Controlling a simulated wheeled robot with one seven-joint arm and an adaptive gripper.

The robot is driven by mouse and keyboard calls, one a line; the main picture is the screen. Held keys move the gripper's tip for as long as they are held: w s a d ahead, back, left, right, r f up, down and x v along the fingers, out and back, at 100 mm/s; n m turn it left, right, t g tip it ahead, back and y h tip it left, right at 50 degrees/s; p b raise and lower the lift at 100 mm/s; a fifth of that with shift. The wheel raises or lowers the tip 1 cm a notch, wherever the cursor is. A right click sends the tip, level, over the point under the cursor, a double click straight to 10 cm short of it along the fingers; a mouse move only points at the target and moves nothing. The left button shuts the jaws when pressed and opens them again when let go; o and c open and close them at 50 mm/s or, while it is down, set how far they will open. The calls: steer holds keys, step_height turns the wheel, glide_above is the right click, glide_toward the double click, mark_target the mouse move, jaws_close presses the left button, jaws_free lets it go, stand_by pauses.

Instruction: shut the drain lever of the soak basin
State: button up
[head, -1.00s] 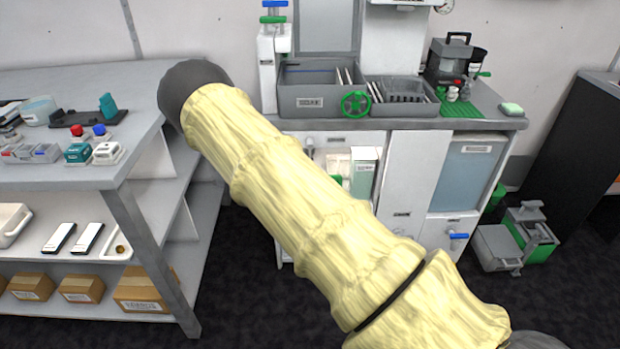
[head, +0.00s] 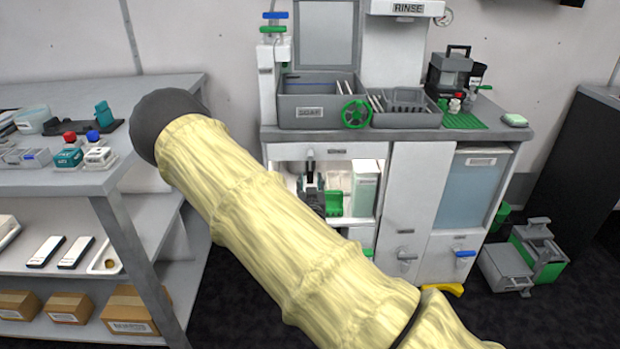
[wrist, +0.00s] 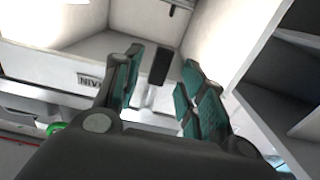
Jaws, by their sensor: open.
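The soak basin (head: 300,119) is the grey tub on the counter, with a label on its front. Its drain lever (head: 310,160) hangs below the counter front, with a black grip on a pale stem. In the wrist view the lever's black grip (wrist: 160,64) stands between my fingertips, with its stem (wrist: 150,97) running down the picture. My gripper (head: 312,187) is just below the lever in the head view. It is open, and in the wrist view its teal-padded fingers (wrist: 158,85) lie either side of the lever, with gaps showing. Contact is not visible.
An upside-down drain label (wrist: 90,80) is on the panel beside the lever. Green handwheel (head: 356,113) sits at the basin's right. A white box (head: 365,187) and green items stand in the open cabinet beside my gripper. A shelf unit (head: 140,255) stands left of my arm.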

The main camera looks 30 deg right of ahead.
mark_target(310, 178)
steer(key=shift+x, duration=2.1)
jaws_close()
